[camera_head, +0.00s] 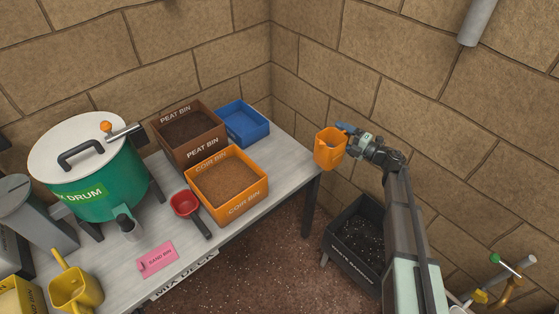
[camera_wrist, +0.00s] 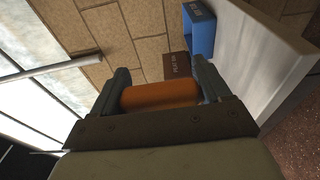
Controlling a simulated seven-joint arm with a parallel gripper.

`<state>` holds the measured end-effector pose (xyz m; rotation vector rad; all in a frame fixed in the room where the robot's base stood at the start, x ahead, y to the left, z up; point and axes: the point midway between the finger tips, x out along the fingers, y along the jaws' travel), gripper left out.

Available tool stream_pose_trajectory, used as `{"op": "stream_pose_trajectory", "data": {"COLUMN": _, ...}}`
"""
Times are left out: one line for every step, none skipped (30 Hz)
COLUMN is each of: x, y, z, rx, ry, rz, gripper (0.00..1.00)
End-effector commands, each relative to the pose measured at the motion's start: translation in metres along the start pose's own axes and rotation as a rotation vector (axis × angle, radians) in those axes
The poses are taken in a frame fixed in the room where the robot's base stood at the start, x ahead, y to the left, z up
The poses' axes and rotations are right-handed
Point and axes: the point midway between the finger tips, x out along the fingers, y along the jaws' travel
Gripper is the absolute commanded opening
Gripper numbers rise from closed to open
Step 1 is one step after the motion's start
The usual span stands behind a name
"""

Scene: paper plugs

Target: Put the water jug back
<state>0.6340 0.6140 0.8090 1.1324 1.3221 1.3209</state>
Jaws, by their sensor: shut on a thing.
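An orange jug (camera_head: 329,150) is held in the air by my gripper (camera_head: 347,130), just off the right end of the table. It looks roughly upright with its open top facing up. What is inside it cannot be told. In the wrist view, my gripper (camera_wrist: 162,92) has its two fingers on either side of an orange rounded part (camera_wrist: 160,96), most likely the jug's handle. The rest of the jug is hidden in that view.
A black waste bin (camera_head: 345,254) stands below my arm.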

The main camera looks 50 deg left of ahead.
Motion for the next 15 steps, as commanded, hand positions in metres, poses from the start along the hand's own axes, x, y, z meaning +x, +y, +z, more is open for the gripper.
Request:
{"op": "stream_pose_trajectory", "data": {"x": 0.024, "y": -0.001, "z": -0.001, "rx": 0.000, "ry": 0.013, "rz": 0.001, "gripper": 0.41}}
{"op": "stream_pose_trajectory", "data": {"x": 0.035, "y": -0.002, "z": -0.002, "rx": 0.000, "ry": 0.017, "rz": 0.000, "gripper": 0.41}}
{"op": "stream_pose_trajectory", "data": {"x": 0.051, "y": -0.002, "z": -0.004, "rx": 0.000, "ry": 0.024, "rz": 0.000, "gripper": 0.41}}
{"op": "stream_pose_trajectory", "data": {"x": 0.063, "y": -0.002, "z": -0.006, "rx": 0.000, "ry": 0.027, "rz": 0.000, "gripper": 0.41}}
{"op": "stream_pose_trajectory", "data": {"x": 0.075, "y": -0.003, "z": -0.008, "rx": 0.000, "ry": 0.030, "rz": 0.000, "gripper": 0.41}}
{"op": "stream_pose_trajectory", "data": {"x": 0.089, "y": -0.003, "z": -0.010, "rx": 0.000, "ry": 0.035, "rz": 0.001, "gripper": 0.41}}
{"op": "stream_pose_trajectory", "data": {"x": 0.101, "y": -0.003, "z": -0.012, "rx": 0.001, "ry": 0.037, "rz": 0.001, "gripper": 0.41}}
{"op": "stream_pose_trajectory", "data": {"x": 0.111, "y": -0.003, "z": -0.013, "rx": 0.001, "ry": 0.039, "rz": 0.001, "gripper": 0.41}}
{"op": "stream_pose_trajectory", "data": {"x": 0.125, "y": -0.003, "z": -0.017, "rx": 0.001, "ry": 0.043, "rz": 0.001, "gripper": 0.41}}
{"op": "stream_pose_trajectory", "data": {"x": 0.134, "y": -0.003, "z": -0.018, "rx": 0.001, "ry": 0.044, "rz": 0.001, "gripper": 0.41}}
{"op": "stream_pose_trajectory", "data": {"x": 0.142, "y": -0.004, "z": -0.020, "rx": 0.001, "ry": 0.045, "rz": 0.001, "gripper": 0.41}}
{"op": "stream_pose_trajectory", "data": {"x": 0.153, "y": -0.004, "z": -0.023, "rx": 0.001, "ry": 0.048, "rz": 0.001, "gripper": 0.41}}
{"op": "stream_pose_trajectory", "data": {"x": 0.160, "y": -0.004, "z": -0.024, "rx": 0.001, "ry": 0.048, "rz": 0.000, "gripper": 0.41}}
{"op": "stream_pose_trajectory", "data": {"x": 0.166, "y": -0.004, "z": -0.026, "rx": 0.001, "ry": 0.049, "rz": 0.000, "gripper": 0.41}}
{"op": "stream_pose_trajectory", "data": {"x": 0.174, "y": -0.004, "z": -0.028, "rx": 0.000, "ry": 0.050, "rz": 0.000, "gripper": 0.41}}
